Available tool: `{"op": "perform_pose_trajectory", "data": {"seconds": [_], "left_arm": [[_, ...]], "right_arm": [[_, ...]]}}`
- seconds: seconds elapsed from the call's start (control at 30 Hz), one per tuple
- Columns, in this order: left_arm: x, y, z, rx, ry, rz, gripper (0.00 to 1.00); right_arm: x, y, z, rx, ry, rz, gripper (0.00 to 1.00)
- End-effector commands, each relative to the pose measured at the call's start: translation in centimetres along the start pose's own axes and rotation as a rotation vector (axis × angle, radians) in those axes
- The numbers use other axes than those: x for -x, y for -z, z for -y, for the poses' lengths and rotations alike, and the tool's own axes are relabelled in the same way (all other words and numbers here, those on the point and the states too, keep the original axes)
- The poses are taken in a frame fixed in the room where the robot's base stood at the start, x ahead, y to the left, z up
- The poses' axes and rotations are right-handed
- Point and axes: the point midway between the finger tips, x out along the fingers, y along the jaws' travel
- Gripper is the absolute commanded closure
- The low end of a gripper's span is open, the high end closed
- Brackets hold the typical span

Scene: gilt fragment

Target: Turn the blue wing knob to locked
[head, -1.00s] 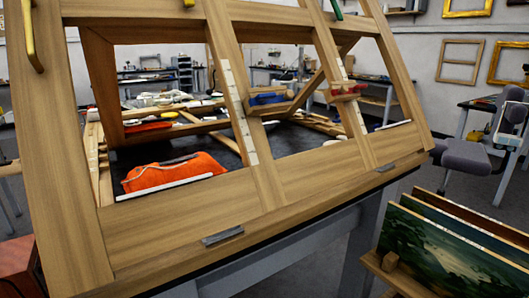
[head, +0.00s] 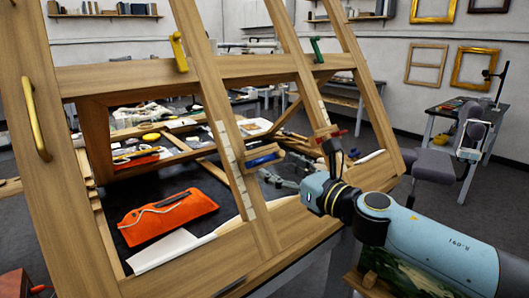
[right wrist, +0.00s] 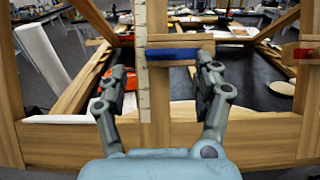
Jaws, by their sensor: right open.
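The blue wing knob (head: 263,160) is on an upright of the wooden frame, lying roughly horizontal in the head view. In the right wrist view the blue wing knob (right wrist: 178,54) is a flat horizontal bar ahead of the fingers. My right gripper (head: 283,180) is in front of the frame, just below and to the right of the knob. In the right wrist view its fingers (right wrist: 163,78) are spread wide, with nothing held and the knob beyond them. Contact with the knob does not show. My left gripper is not in view.
A red knob (head: 332,133) sits on the neighbouring upright, close to my right wrist. A yellow handle (head: 179,52) and a green handle (head: 315,49) are higher on the frame. An orange pouch (head: 168,217) and a white roll (head: 170,248) lie behind the lower rail.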

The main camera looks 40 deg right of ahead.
Motion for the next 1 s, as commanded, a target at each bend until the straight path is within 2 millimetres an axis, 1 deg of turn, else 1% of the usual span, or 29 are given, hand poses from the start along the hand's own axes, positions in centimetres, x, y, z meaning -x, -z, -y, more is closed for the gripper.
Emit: {"op": "perform_pose_trajectory", "data": {"seconds": [0.03,0.1,0.2,0.3,0.43,0.67,0.77,1.0], "left_arm": [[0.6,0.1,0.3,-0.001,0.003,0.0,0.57],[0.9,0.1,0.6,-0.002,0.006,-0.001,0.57],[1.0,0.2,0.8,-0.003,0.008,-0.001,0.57],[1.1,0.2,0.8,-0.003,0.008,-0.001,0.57],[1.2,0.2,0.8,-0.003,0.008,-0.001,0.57],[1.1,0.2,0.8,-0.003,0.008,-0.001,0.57],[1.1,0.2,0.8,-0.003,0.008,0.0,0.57],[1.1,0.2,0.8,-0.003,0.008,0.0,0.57]], "right_arm": [[-1.1,-0.4,0.0,-0.003,0.003,0.003,0.33],[-2.4,-0.3,0.0,-0.003,0.002,0.001,0.33],[-4.0,-0.1,0.0,-0.003,0.001,0.001,0.33],[-5.0,0.0,0.0,-0.002,0.001,0.0,0.33],[-5.6,0.1,0.0,-0.002,0.0,-0.001,0.33],[-5.6,0.1,0.0,-0.002,0.0,-0.001,0.33],[-5.6,0.1,0.0,-0.002,0.0,-0.001,0.44],[-5.6,0.1,0.0,-0.002,0.0,-0.001,0.76]]}}
